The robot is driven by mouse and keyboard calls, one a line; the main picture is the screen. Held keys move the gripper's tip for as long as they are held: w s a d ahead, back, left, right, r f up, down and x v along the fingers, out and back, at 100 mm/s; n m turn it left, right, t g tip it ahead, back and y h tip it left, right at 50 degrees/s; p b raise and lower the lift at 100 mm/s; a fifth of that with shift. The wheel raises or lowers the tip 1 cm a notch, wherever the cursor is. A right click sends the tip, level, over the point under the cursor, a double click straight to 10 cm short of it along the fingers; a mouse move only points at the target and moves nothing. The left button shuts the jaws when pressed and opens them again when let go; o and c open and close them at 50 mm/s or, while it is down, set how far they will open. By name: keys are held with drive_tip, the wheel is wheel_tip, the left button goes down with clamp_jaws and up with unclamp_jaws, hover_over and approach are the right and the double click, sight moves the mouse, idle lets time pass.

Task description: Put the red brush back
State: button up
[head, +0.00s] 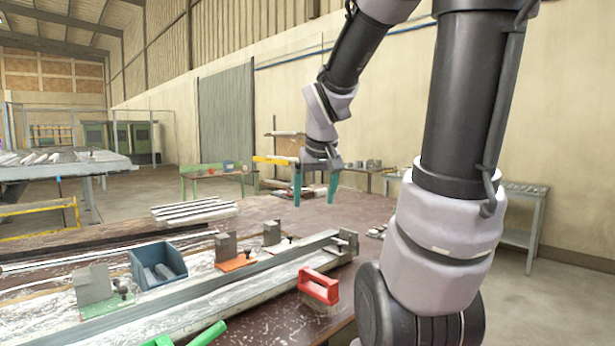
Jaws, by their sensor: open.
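The red brush (319,288) lies at the right part of the bench, close to the front side of the long metal profile. Its red handle is on top and its pale bristles show below. My gripper (314,202) is open and empty, with two teal fingers pointing down. In the picture it is above and beyond the brush, over the far part of the brown bench top (300,222). It is apart from the brush. Part of the bench is hidden behind my arm.
A long metal profile (215,284) runs across the bench among clamp blocks (225,247). A blue bin (158,265) stands left of them. A green handle (208,334) is at the front edge. Pale bars (195,209) lie at the back left. The bench top below my gripper looks clear.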

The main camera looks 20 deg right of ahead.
drive_tip(key=s+a+r+m+t+y, duration=0.1)
drive_tip(key=s+a+r+m+y, duration=0.1)
drive_tip(key=s+a+r, duration=0.4)
drive_tip(key=s+y, duration=0.1)
drive_tip(key=s, duration=0.3)
drive_tip(key=shift+r+t, duration=0.2)
drive_tip(key=shift+t, duration=0.2)
